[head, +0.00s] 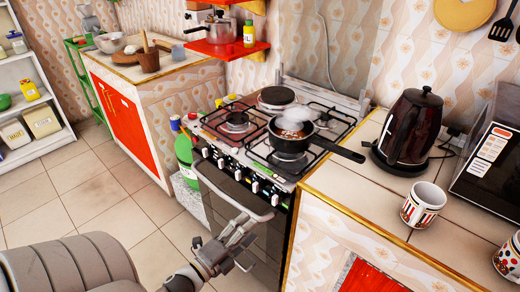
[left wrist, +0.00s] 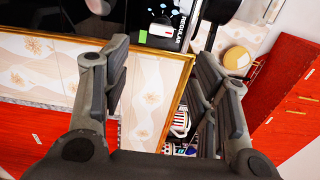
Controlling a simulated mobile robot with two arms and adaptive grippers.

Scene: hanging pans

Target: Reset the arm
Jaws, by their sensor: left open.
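My left arm comes in from the bottom left of the head view. Its left gripper (head: 245,243) is in front of the stove's oven door, below the oven handle (head: 232,190). I cannot tell whether it touches the door. In the left wrist view the gripper's two fingers (left wrist: 165,68) stand wide apart with nothing held between them. My right gripper is in neither view.
The stove (head: 200,140) carries a black pan (head: 291,133) with steam over it, its handle pointing right. A dark kettle (head: 407,128) and patterned mugs (head: 424,205) stand on the right counter. Tiled floor (head: 97,213) is free at left.

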